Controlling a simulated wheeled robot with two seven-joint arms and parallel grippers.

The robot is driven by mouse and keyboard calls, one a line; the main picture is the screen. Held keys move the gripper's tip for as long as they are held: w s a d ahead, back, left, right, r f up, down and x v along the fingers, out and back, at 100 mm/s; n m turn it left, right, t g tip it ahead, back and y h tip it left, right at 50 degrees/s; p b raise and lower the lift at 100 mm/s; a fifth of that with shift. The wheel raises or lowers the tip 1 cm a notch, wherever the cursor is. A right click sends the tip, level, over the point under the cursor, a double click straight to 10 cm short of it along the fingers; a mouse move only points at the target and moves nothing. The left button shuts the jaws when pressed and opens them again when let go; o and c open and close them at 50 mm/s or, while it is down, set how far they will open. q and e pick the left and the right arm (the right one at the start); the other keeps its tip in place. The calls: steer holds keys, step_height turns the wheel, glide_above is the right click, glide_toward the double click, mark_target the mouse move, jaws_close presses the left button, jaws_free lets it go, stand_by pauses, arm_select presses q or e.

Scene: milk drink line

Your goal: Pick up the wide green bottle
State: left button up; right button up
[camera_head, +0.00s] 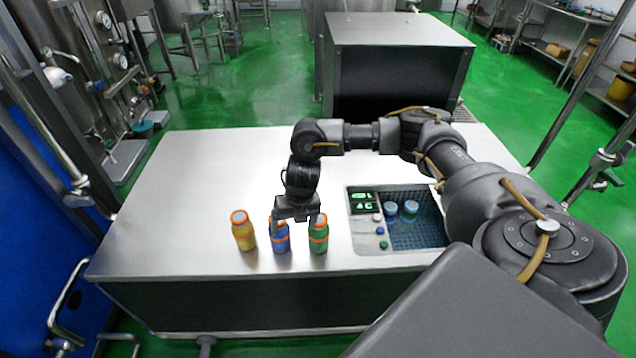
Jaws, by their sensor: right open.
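The green bottle (319,240) with orange bands stands upright near the front edge of the table, at the right end of a row of three. A blue bottle (279,239) stands to its left, and a yellow bottle (244,234) left of that. My right gripper (296,222) is open and points down over the blue and green bottles. It hides part of their tops. Whether a finger touches either bottle cannot be told. My left gripper is out of view.
The steel table (190,190) is clear behind and left of the bottles. Right of the green bottle is a control panel (368,243) with buttons and a small display, beside a recessed dark grid bay (425,235) holding two blue-topped items (410,207).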

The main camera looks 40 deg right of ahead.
mark_target(318, 223)
steer(key=shift+m+g+h, duration=0.3)
steer(key=shift+g+h, duration=0.3)
steer(key=shift+h, duration=0.2)
steer(key=d+r, duration=0.1)
steer(key=d, duration=0.2)
steer(key=d+r, duration=0.1)
steer(key=d, duration=0.1)
steer(key=d+r, duration=0.2)
steer(key=d, duration=0.1)
steer(key=shift+s+d, duration=0.3)
steer(key=shift+f+p, duration=0.3)
steer(key=shift+f, duration=2.75)
steer(key=f, duration=0.1)
steer(key=f+p, duration=0.1)
steer(key=f, duration=0.3)
steer(key=shift+w+p, duration=0.3)
steer(key=shift+p, duration=0.05)
steer(key=shift+r, duration=0.1)
steer(key=c, duration=1.7)
steer(key=shift+c, duration=0.2)
steer(key=shift+w+r+b, duration=0.1)
steer(key=shift+r+b, duration=0.3)
steer(key=shift+r, duration=0.15)
steer(key=s+r+b, duration=0.1)
steer(key=s+r, duration=1.1)
steer(key=s, duration=0.2)
